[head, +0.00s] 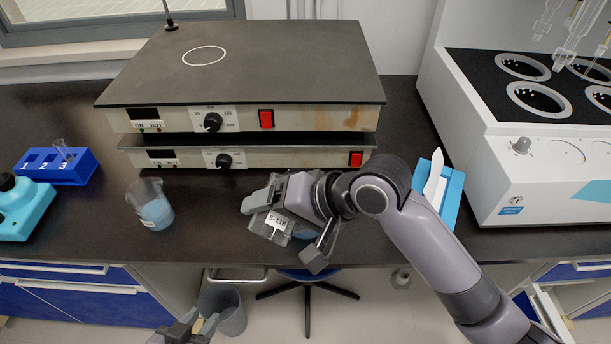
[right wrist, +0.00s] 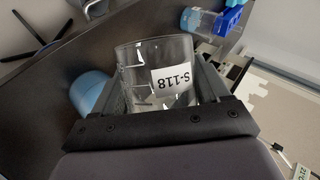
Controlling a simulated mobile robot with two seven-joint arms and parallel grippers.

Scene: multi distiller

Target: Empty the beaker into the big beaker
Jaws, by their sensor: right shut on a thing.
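My right gripper (head: 283,222) is shut on a clear glass beaker labelled S-118 (head: 268,231), held tilted near the table's front edge. It fills the middle of the right wrist view (right wrist: 150,72). It looks clear there, and I cannot tell whether liquid is in it. A second beaker (head: 152,205) with a white label and blue liquid stands upright on the table to the left, apart from the gripper. It also shows at the top of the right wrist view (right wrist: 197,22). My left gripper (head: 198,325) is low at the bottom edge, empty, its fingers apart.
A blue tube rack (head: 60,170) stands at the left, beside a turquoise device (head: 22,210). Two stacked hotplates (head: 245,75) stand behind. A blue tray (head: 452,195) and a white bath unit (head: 545,165) are at the right. A blue rounded thing (right wrist: 90,92) lies partly behind the held beaker.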

